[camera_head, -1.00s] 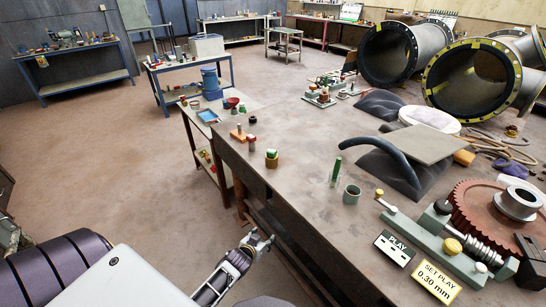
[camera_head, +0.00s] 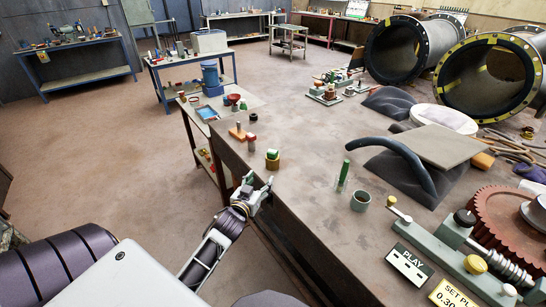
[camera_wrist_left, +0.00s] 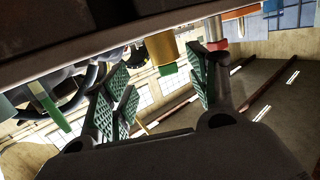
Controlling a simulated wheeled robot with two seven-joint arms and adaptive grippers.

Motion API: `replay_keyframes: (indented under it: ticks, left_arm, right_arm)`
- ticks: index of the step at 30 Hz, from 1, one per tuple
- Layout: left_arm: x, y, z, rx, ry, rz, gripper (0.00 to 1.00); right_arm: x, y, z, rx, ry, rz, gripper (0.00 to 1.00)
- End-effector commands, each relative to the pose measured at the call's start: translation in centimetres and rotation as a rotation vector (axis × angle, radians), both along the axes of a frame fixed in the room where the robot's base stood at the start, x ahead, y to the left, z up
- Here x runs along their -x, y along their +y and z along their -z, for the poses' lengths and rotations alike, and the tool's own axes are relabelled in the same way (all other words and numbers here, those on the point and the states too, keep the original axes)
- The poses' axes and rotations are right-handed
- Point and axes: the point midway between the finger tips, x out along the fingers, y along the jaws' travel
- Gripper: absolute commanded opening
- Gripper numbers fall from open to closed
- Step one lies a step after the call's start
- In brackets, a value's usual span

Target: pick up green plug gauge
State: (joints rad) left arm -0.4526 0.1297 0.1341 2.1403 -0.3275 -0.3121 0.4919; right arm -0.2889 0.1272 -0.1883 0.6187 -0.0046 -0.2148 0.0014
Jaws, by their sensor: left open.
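A slim green rod (camera_head: 344,172), which looks like the green plug gauge, stands upright on the workbench (camera_head: 300,215), with a paler lower end. My left gripper (camera_head: 258,182) is open and empty at the bench's near left edge, well to the left of the rod. In the left wrist view, which looks upside down, the open fingers (camera_wrist_left: 157,92) show nothing between their pads. A green rod (camera_wrist_left: 47,104) is at the left there, outside the fingers. My right gripper is not in view.
A brass cylinder with a green top (camera_head: 272,160) stands near the bench edge, close to my left gripper; it also shows in the wrist view (camera_wrist_left: 161,48). A dark curved hose (camera_head: 408,160) and a gear fixture (camera_head: 455,245) lie right.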

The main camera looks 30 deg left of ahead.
Motion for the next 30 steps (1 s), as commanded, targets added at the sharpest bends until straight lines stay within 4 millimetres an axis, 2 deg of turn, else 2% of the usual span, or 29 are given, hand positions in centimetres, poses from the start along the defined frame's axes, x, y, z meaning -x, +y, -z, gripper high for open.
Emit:
replay_keyframes:
  ticks: [6,9,17,23,30]
  left_arm:
    - [-0.4,0.7,-2.8,-0.010,-0.111,0.017,0.59]
    - [-0.5,0.8,-3.5,-0.013,-0.138,0.023,0.59]
    - [-0.5,0.8,-3.8,-0.013,-0.146,0.026,0.59]
    - [-0.6,0.8,-3.7,-0.013,-0.146,0.026,0.59]
    - [-1.9,1.0,-3.7,-0.012,-0.146,0.026,0.59]
  right_arm:
    - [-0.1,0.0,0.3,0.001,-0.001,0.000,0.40]
    - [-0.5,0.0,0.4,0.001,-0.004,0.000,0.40]
    - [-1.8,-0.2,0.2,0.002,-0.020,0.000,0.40]
    - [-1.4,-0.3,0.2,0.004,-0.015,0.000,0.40]
    - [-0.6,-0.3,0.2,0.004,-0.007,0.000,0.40]
